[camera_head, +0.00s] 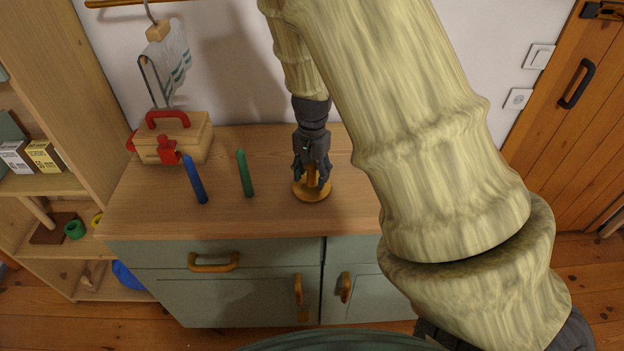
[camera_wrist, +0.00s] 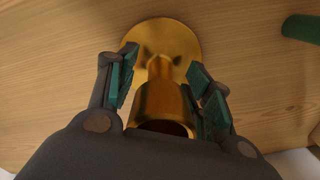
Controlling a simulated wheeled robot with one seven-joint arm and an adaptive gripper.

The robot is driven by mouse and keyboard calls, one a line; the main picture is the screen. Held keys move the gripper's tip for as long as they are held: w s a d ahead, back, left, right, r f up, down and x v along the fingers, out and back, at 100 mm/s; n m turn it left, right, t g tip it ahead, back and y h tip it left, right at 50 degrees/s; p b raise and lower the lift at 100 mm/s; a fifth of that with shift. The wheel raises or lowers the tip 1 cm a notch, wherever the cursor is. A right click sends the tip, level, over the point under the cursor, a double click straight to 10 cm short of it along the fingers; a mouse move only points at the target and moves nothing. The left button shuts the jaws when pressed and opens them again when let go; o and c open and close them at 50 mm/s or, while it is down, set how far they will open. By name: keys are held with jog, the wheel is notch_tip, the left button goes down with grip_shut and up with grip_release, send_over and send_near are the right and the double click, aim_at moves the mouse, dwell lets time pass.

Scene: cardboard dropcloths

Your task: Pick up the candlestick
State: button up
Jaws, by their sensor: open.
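The candlestick (camera_head: 313,192) is gold-coloured with a round base and stands upright on the wooden cabinet top. In the wrist view the candlestick (camera_wrist: 160,100) shows its round base, narrow stem and wider hollow top. My gripper (camera_head: 312,172) points down over it. In the wrist view my gripper (camera_wrist: 163,78) is open, with one green-padded finger on each side of the candlestick's upper part. I cannot tell whether either pad touches it. The fingers hide part of the candlestick in the head view.
A wooden box with red fittings (camera_head: 190,138) is at the back left. The cabinet top's front is clear.

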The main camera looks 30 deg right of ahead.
jog(key=shift+f, duration=0.3)
grip_shut()
jog(key=shift+r, duration=0.1)
